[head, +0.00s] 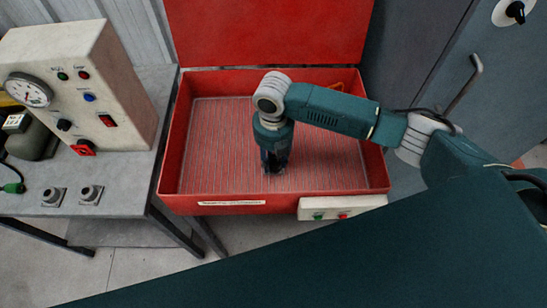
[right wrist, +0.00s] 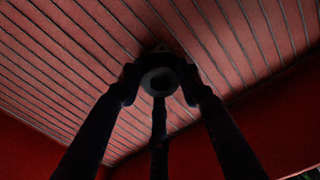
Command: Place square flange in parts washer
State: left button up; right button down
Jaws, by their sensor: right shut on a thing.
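The parts washer (head: 176,150) is an open red basin with a slatted floor and its lid raised. My right gripper (head: 274,168) reaches down inside it, near the middle of the floor. In the right wrist view its three dark fingers are shut on a square flange (right wrist: 160,82), of which a round collar with a hole shows. I cannot tell whether the flange touches the slats; in the head view it is mostly hidden by the gripper. Two similar grey flanges, one (head: 52,196) and another (head: 90,194), stand on the left bench. My left gripper is not in view.
The grey bench (head: 120,185) to the left carries a control box (head: 85,90) with a gauge, buttons and a red switch. A button panel (head: 341,207) sits on the washer's front right. The slatted floor around my gripper is clear.

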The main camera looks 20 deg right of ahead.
aim_at(273, 160)
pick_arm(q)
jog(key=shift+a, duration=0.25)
pick_arm(e)
jog(key=shift+f, duration=0.1)
jog(key=shift+f, duration=0.1)
jog(key=c, duration=1.2)
grip_release()
pick_arm(q)
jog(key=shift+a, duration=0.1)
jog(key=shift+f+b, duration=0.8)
jog(key=shift+b, duration=0.05)
pick_arm(e)
notch_tip(273, 160, up, 12)
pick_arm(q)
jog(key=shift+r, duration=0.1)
pick_arm(e)
jog(key=shift+r, duration=0.2)
